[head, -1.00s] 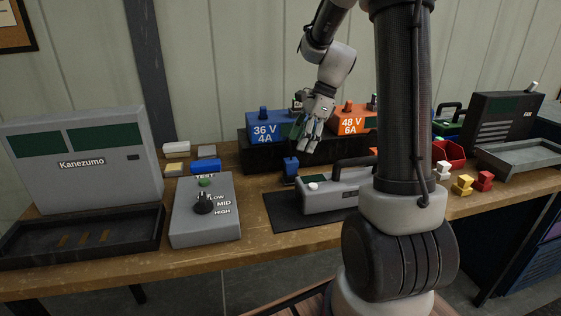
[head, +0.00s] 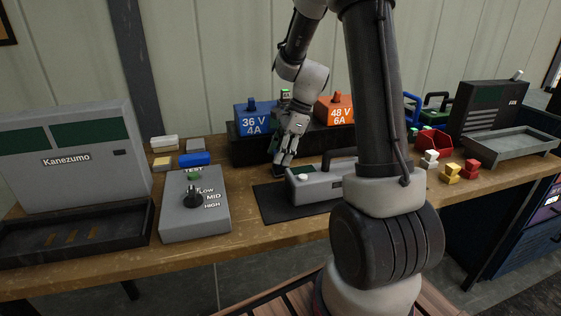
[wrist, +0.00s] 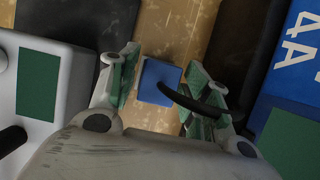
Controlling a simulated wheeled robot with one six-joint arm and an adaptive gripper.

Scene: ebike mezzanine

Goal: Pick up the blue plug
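The blue plug (wrist: 155,78) shows in the wrist view between the two fingers of my gripper (wrist: 163,64). A black cable (wrist: 190,101) bends from near it to the right. My gripper is open, with a finger on each side of the plug and narrow gaps visible. In the head view my gripper (head: 284,162) points down behind the grey handled case and in front of the blue 36 V unit. It hides the plug there.
The grey handled case (head: 315,188) stands on a black mat (head: 272,205) close to my gripper. The blue 36 V unit (head: 252,121) and orange 48 V unit (head: 334,110) are behind. A grey TEST box (head: 194,220) stands to the left.

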